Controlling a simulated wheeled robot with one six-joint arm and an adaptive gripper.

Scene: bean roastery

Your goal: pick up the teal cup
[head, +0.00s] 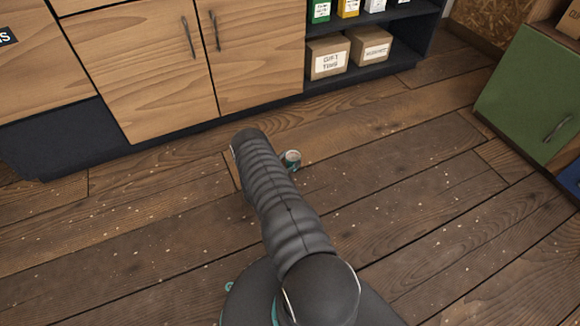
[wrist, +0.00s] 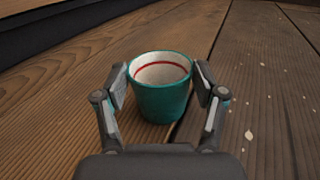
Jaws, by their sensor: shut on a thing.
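The teal cup (wrist: 160,101) stands upright between the two fingers of my gripper (wrist: 161,84) in the wrist view. Its inside is pale with a red line near the rim, and it looks empty. Both fingers press against the cup's sides, so my gripper is shut on it. The cup appears to be on or very close to the wooden floor; I cannot tell which.
A wooden cabinet (head: 150,75) with a dark base stands behind. A shelf holds cardboard boxes (head: 329,57) at the back. A green cabinet door (head: 530,95) is at the right. The plank floor (head: 420,190) is open around the cup, with pale specks scattered on it.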

